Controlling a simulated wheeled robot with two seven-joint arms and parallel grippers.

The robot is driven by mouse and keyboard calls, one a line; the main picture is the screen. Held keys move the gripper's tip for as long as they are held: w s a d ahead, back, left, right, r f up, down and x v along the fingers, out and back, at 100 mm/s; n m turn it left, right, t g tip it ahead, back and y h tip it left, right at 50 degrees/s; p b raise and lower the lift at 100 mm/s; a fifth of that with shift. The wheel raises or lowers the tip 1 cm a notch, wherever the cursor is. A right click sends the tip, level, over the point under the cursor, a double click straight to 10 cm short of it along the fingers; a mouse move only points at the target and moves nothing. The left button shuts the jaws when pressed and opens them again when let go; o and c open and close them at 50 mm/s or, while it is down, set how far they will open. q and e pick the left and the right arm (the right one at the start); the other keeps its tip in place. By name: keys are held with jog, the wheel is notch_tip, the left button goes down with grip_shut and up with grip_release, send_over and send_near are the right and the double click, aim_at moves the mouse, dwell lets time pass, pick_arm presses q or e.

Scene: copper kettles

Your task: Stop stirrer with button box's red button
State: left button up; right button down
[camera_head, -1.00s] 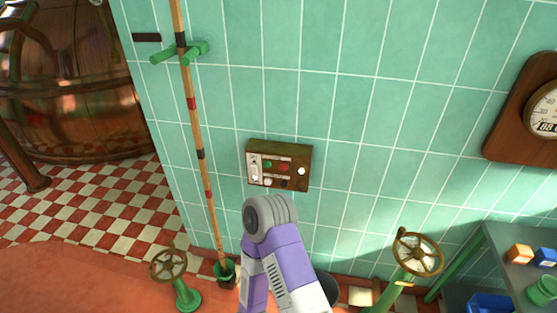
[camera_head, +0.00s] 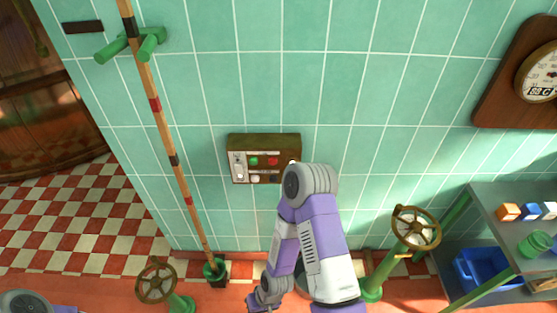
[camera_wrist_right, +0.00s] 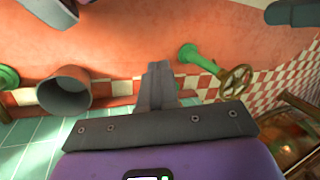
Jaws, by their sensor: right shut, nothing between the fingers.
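The button box (camera_head: 265,140) is a brown case on the green tiled wall, in the middle of the head view. Its face carries a green button (camera_head: 254,160), a red button (camera_head: 273,161) to the right of it, and white and dark controls. The elbow of my right arm overlaps the box's lower right corner in the picture. That arm folds down, and its wrist is low in the head view, well below the box. My right gripper (camera_wrist_right: 158,70) is shut and empty above the reddish floor in the right wrist view. My left gripper is out of view.
A striped pole (camera_head: 167,130) leans left of the box. Handwheels stand at lower left (camera_head: 156,282) and lower right (camera_head: 416,228). A shelf (camera_head: 500,200) with small blocks and a blue bin (camera_head: 484,272) is at right. A bucket (camera_wrist_right: 65,95) shows in the wrist view.

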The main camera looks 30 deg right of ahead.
jog(key=w+d+r+m+t+h+b, duration=0.1)
jog(key=w+d+r+m+t+b, duration=0.15)
jog(key=w+d+r+m, duration=0.35)
jog(key=w+d+r+m+t+b, duration=0.1)
jog(key=w+d+r+m+t, duration=0.15)
jog(key=w+r, duration=0.4)
jog(key=w+d+r+m+t+b, duration=0.1)
jog(key=w+d+r+m+t, duration=0.1)
jog(key=r, duration=0.6)
jog(key=w+d+r+m+t+h+b, duration=0.1)
jog(key=w+d+r+m+t, duration=0.1)
jog(key=d+r+m+t, duration=0.3)
notch_tip(320, 180, up, 4)
jog(key=shift+w+d+r+m+b, duration=0.1)
jog(key=shift+w+d+m+b, duration=0.2)
jog(key=shift+d+m, duration=0.7)
